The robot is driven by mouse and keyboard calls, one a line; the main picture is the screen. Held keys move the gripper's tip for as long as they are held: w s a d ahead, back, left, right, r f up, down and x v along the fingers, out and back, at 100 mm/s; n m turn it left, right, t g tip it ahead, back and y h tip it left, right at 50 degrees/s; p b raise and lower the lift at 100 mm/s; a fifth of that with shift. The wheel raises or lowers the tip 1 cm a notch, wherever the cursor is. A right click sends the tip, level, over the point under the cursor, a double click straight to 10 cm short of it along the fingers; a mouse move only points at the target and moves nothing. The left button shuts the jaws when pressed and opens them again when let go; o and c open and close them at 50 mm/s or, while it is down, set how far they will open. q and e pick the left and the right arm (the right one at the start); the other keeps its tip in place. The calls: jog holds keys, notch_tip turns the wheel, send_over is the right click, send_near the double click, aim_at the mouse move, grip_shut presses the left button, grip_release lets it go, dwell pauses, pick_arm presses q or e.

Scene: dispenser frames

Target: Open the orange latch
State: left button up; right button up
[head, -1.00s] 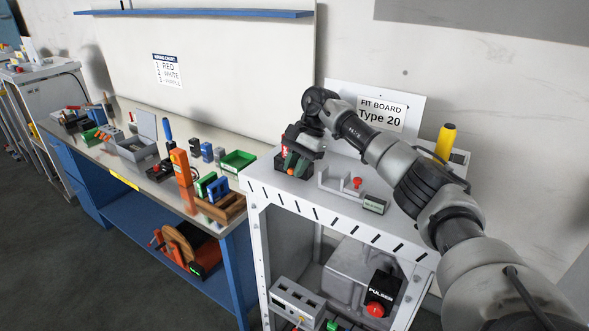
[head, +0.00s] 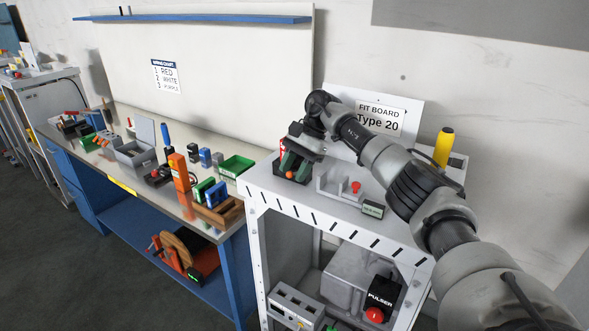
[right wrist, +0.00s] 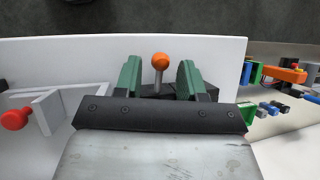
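The orange latch shows as an orange ball knob on a grey stem in the right wrist view (right wrist: 160,61). In the head view its knob (head: 290,175) shows small at the left end of the white cart top, on a dark base. My right gripper (head: 295,164) is over it, pointing down. In the right wrist view, the green fingers of my right gripper (right wrist: 159,77) are apart on either side of the stem, with gaps both sides. The dark base is partly hidden by the gripper. My left gripper is not in view.
A grey bracket with a red knob (head: 355,187) and a small display box (head: 373,209) stand right of the latch on the cart. A yellow cylinder (head: 444,147) stands at the back. The workbench at left holds a green bin (head: 237,165) and several tools.

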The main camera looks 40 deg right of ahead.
jog(key=shift+d+r, duration=0.15)
jog(key=shift+r, duration=0.05)
jog(key=b+v, duration=0.2)
jog(key=v, duration=0.6)
jog(key=shift+r, duration=0.25)
jog(key=shift+v, duration=0.9)
jog(key=shift+d+f, duration=0.1)
jog(key=shift+d, duration=0.05)
